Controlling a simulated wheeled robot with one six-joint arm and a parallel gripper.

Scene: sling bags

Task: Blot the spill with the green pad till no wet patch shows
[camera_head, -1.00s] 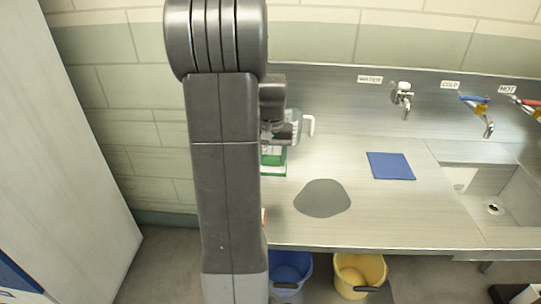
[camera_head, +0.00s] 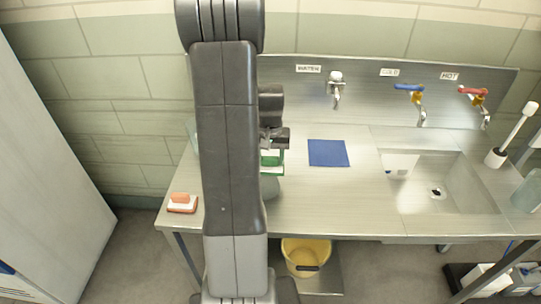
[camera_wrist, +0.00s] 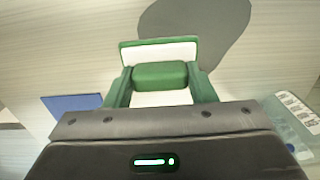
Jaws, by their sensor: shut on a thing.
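The green pad (camera_head: 272,158), with a white layer, is in my gripper (camera_head: 273,148) in the head view, over the steel bench. In the wrist view my gripper (camera_wrist: 160,88) is shut on the pad's green handle (camera_wrist: 160,74), and its white and green edge (camera_wrist: 158,50) faces outward. The spill is a dark grey rounded patch (camera_wrist: 215,25). It lies just beyond the pad and is partly covered by it in the wrist view. In the head view my arm hides most of the spill (camera_head: 272,186). I cannot tell whether the pad touches the bench.
A blue cloth (camera_head: 328,153) lies flat right of my gripper. A sink (camera_head: 437,185) and taps are farther right. An orange and white sponge-like block (camera_head: 182,203) is at the left front corner. A clear jug (camera_head: 192,132) is mostly behind my arm. A yellow bucket (camera_head: 306,257) stands below.

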